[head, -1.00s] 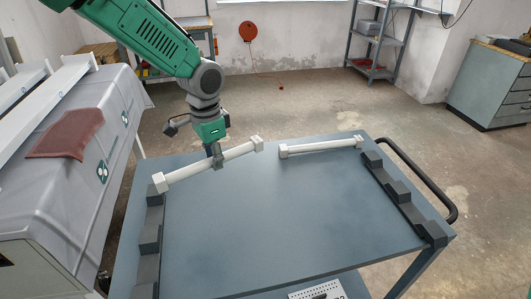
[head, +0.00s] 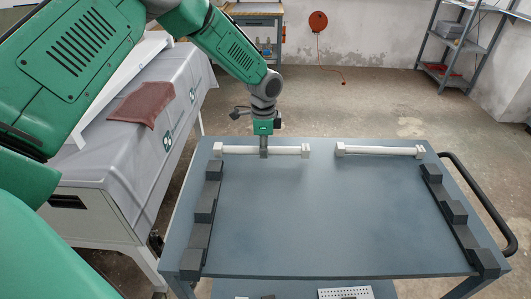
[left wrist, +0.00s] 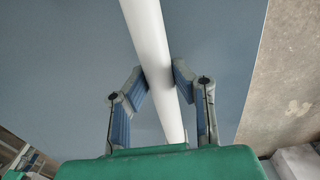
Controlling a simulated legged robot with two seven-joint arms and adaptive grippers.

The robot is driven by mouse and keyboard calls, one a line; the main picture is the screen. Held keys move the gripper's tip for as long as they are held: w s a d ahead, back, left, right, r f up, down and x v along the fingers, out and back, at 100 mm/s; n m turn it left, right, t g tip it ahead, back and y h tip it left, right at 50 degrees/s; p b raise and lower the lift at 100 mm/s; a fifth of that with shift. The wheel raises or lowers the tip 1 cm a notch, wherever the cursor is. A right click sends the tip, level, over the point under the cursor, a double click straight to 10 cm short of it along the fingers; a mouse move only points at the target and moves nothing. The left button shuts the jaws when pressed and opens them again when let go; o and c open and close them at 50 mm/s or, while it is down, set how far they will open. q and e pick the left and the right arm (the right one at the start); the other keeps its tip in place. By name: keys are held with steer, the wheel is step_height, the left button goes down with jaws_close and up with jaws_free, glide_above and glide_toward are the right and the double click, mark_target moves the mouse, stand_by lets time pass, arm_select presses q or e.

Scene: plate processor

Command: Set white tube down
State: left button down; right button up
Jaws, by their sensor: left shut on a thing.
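A white tube (head: 285,150) with square white end blocks lies crosswise near the back left of the blue-grey cart top (head: 325,215). My left gripper (head: 263,153) points down and is shut around it, left of its middle. In the left wrist view, the two fingers (left wrist: 160,88) press on both sides of the tube (left wrist: 142,35). The tube's left end is at the back end of the dark left rack (head: 204,218). I cannot tell whether the tube touches the rack or the cart top. My right gripper is not in view.
A second white tube (head: 380,150) lies to the right, near the back end of the dark right rack (head: 453,210). The middle of the cart top is clear. A black handle (head: 483,205) is on the right. A grey covered machine (head: 125,170) stands on the left.

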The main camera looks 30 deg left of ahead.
arm_select(q)
steer(key=shift+d+f, duration=0.35)
steer(key=shift+f, duration=0.45)
steer(key=shift+f, duration=0.1)
steer(key=c, duration=1.6)
jaws_free()
steer(key=shift+o, duration=1.2)
steer(key=shift+a+f, duration=0.1)
steer(key=shift+a, duration=0.15)
step_height(320, 180, up, 12)
steer(key=shift+d+r, duration=0.1)
steer(key=shift+r, duration=0.1)
